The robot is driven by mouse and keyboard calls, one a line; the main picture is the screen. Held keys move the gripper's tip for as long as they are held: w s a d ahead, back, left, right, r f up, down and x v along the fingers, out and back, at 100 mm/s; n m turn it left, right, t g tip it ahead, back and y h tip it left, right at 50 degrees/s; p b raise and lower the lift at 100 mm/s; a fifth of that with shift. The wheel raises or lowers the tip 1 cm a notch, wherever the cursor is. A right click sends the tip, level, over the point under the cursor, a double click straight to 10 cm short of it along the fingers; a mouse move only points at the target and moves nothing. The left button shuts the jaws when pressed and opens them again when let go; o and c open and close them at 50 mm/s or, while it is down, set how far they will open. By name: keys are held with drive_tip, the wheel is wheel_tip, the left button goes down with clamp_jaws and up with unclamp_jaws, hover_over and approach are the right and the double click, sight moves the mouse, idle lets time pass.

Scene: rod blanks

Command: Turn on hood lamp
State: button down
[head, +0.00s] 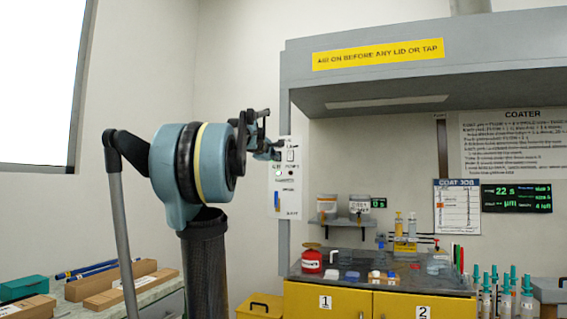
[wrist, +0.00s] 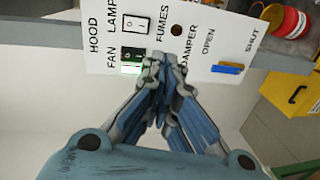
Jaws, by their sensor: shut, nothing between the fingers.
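The white hood panel (wrist: 105,40) fills the top of the wrist view and hangs on the hood's left post in the head view (head: 291,205). The white lamp switch (wrist: 137,23) sits beside the word LAMP. The fan switch (wrist: 132,53) is below it in the picture, with a lit green light (wrist: 130,69) beside it. My gripper (wrist: 160,62) is shut and empty, its fingertips just right of the fan switch and below the lamp switch; I cannot tell whether they touch the panel. In the head view my gripper (head: 277,150) is at the panel's upper part.
The panel also has a dark fumes light (wrist: 176,30) and a blue damper slider (wrist: 227,69). The grey hood (head: 370,70) has a pale strip (head: 375,103) underneath. Jars and bottles stand on the worktop over yellow cabinets (head: 340,303). The wall left of the panel is clear.

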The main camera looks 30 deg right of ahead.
sight(288, 160)
drive_tip(key=shift+w+d+r+n, duration=0.25)
drive_tip(key=shift+d+r, duration=0.15)
drive_tip(key=shift+r, duration=0.25)
drive_tip(key=shift+w+d+r+n, duration=0.25)
drive_tip(key=shift+d+r, duration=0.1)
drive_tip(key=shift+r, duration=0.25)
drive_tip(key=x, duration=1.4)
drive_tip(key=shift+r, duration=0.2)
drive_tip(key=shift+w+d+f, duration=0.15)
drive_tip(key=shift+w+d, duration=0.05)
drive_tip(key=s+a+f, duration=0.1)
drive_tip(key=s+a, duration=0.8)
drive_tip(key=a, duration=0.1)
drive_tip(key=shift+a+f, duration=0.3)
drive_tip(key=shift+f, duration=0.1)
